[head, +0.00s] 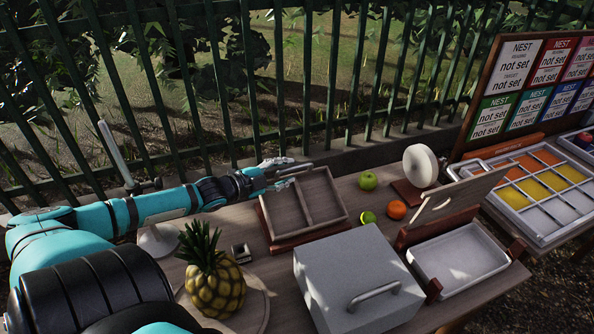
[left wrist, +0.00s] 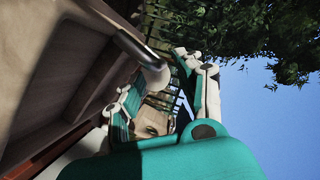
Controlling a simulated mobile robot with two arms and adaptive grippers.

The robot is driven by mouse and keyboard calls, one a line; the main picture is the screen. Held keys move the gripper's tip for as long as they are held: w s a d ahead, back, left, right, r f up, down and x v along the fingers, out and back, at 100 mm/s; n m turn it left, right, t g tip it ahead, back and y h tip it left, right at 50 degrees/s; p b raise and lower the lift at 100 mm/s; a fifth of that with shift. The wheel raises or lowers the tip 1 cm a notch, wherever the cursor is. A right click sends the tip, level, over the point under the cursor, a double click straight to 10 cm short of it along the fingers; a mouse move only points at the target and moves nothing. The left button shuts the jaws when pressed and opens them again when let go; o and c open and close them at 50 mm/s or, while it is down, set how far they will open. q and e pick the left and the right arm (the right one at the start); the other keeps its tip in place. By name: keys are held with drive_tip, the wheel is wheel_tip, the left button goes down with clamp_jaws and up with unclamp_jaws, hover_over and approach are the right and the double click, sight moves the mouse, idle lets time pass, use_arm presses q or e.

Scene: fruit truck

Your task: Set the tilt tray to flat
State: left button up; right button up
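The tilt tray looks to be the wooden two-compartment tray (head: 306,229) on a reddish-brown base (head: 289,244). It appears sloped on that base, with no fruit in it. A metal handle (head: 298,169) sticks out at its far edge. In the left wrist view, the tray (left wrist: 88,72) fills the left side and the handle's rounded end (left wrist: 153,72) is close to my fingers. My left gripper (head: 277,171) is at the tray's far left corner, beside the handle. Its fingers (left wrist: 165,95) look apart in the wrist view; contact with the handle is unclear. My right gripper is not visible.
A pineapple (head: 215,288) on a round board and a grey lidded box (head: 350,270) stand in front. Apples (head: 368,180), an orange (head: 396,210), a white disc (head: 420,166) and a white tray (head: 458,258) lie right. A green fence (head: 330,80) runs behind.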

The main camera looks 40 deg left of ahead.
sight(291, 170)
use_arm(q)
drive_tip(key=shift+b+x, duration=0.35)
drive_tip(key=shift+x, duration=2.05)
clamp_jaws()
